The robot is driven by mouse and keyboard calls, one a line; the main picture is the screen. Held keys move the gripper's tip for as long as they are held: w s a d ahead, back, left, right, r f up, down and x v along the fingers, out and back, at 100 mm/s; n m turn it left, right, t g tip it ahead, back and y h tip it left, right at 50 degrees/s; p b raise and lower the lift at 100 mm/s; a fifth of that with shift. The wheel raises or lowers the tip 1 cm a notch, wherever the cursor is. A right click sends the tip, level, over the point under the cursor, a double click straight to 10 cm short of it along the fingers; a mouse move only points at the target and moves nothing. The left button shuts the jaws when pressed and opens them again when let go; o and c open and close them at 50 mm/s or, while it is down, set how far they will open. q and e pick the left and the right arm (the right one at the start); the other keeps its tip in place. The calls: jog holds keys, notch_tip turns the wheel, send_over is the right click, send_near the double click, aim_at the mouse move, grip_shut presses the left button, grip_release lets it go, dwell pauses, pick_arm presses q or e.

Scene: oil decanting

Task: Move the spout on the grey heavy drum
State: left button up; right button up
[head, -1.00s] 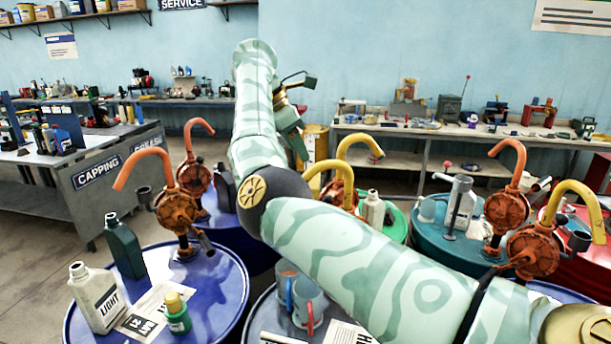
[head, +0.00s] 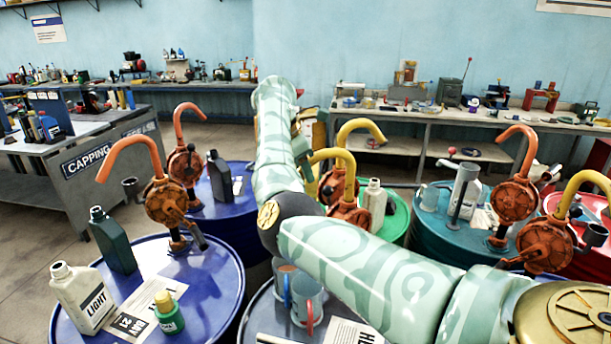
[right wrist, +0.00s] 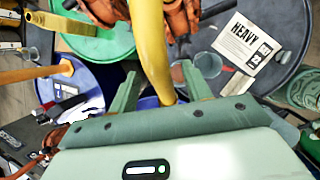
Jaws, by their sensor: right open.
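The grey heavy drum (head: 266,318) stands at the front centre, partly hidden by my right arm. It bears the HEAVY sheet (right wrist: 245,42) in the right wrist view. A rusty pump (head: 348,212) with a curved yellow spout (head: 350,180) rises behind my arm. In the right wrist view the yellow spout (right wrist: 150,45) runs down between the two green fingers of my right gripper (right wrist: 160,86). The gripper is open around it; I cannot tell whether a finger touches it. In the head view my right gripper (head: 312,135) is beside the spouts, its fingertips unclear. My left gripper is out of view.
Two mugs (head: 308,300) stand on the grey drum. Another yellow spout (head: 362,127) is behind, over the green drum (head: 397,215). The blue drum (head: 215,285) at the left bears a LIGHT bottle (head: 82,297). More pumps stand left and right (head: 540,245).

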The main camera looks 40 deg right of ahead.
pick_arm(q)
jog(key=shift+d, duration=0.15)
pick_arm(e)
jog(key=shift+x, duration=1.45)
jog(key=shift+a, duration=0.1)
grip_shut()
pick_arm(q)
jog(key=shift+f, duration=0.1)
